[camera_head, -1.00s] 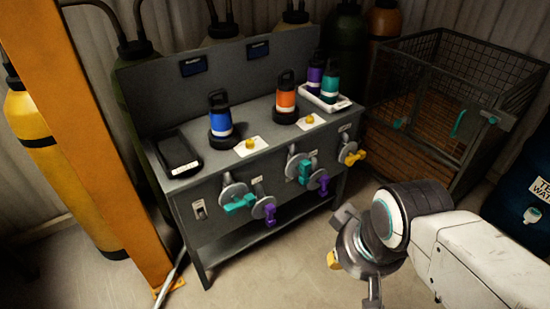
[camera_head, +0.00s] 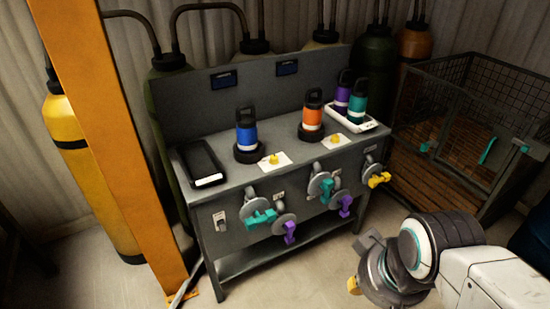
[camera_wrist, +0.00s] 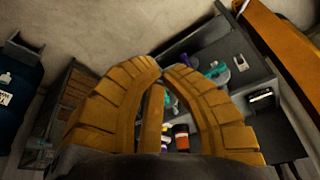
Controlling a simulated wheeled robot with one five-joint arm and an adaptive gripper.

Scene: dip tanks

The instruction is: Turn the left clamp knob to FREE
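Two small yellow knobs sit on white cards on top of a grey bench. The left knob (camera_head: 274,159) is in front of the blue bottle (camera_head: 246,132), and the right knob (camera_head: 338,138) is by the orange bottle (camera_head: 312,118). The print on the cards is too small to read, so the knob's setting cannot be told. My gripper (camera_head: 353,285) is low at the right, in front of the bench and well apart from the knobs. In the wrist view its yellow fingers (camera_wrist: 163,68) close together at the tips with nothing between them. The left knob cannot be made out there.
Teal and purple valve handles (camera_head: 262,217) and a yellow handle (camera_head: 379,179) stick out from the bench front. A black box (camera_head: 200,162) lies at the bench's left end. An orange post (camera_head: 120,170) stands at left, a wire cage (camera_head: 470,130) at right. Floor in front is clear.

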